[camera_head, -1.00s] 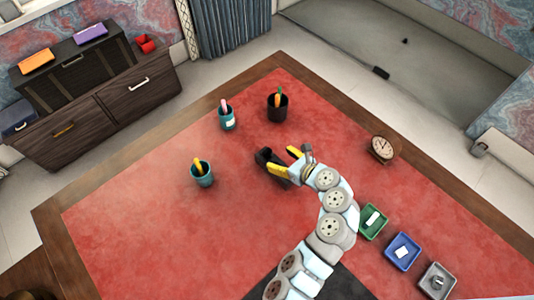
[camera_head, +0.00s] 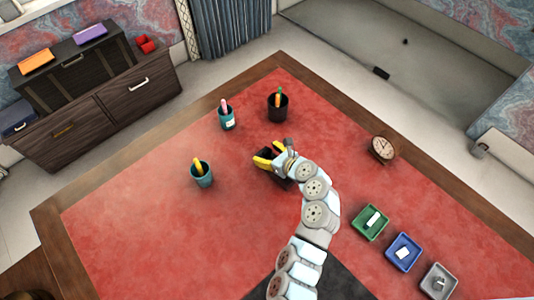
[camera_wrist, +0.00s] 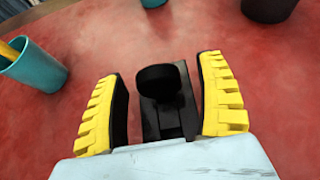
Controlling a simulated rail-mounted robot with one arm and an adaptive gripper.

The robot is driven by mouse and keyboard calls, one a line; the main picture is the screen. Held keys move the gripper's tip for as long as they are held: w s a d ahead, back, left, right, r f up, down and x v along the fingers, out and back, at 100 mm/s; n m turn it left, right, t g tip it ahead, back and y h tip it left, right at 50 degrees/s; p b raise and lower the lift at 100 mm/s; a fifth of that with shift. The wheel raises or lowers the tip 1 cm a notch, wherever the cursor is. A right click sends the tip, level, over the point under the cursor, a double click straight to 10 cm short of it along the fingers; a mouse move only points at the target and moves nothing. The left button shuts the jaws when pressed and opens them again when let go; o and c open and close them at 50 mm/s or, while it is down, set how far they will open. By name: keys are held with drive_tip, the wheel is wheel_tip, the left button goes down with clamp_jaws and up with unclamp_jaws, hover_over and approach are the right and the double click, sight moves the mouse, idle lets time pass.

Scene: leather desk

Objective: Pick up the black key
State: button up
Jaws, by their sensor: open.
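A black object with a rounded upper end and a longer flat-sided body (camera_wrist: 168,112) is on the red desk top. In the wrist view it sits between the two yellow fingers of my gripper (camera_wrist: 161,68), with visible gaps on both sides. I cannot tell from its shape that it is a key. In the head view my gripper (camera_head: 263,155) is over this dark object and hides much of it. The fingers are open and empty. The object's near end is hidden by the gripper body.
Teal cups (camera_head: 202,178) (camera_head: 227,122) and a black cup (camera_head: 278,111) holding pens stand left of and behind the gripper. A clock (camera_head: 382,149) is at right. Green (camera_head: 358,228), blue (camera_head: 390,258) and grey (camera_head: 424,286) trays are at lower right. The left front desk is clear.

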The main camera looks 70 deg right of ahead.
drive_tip(key=c, duration=1.2)
drive_tip(key=shift+c, duration=0.2)
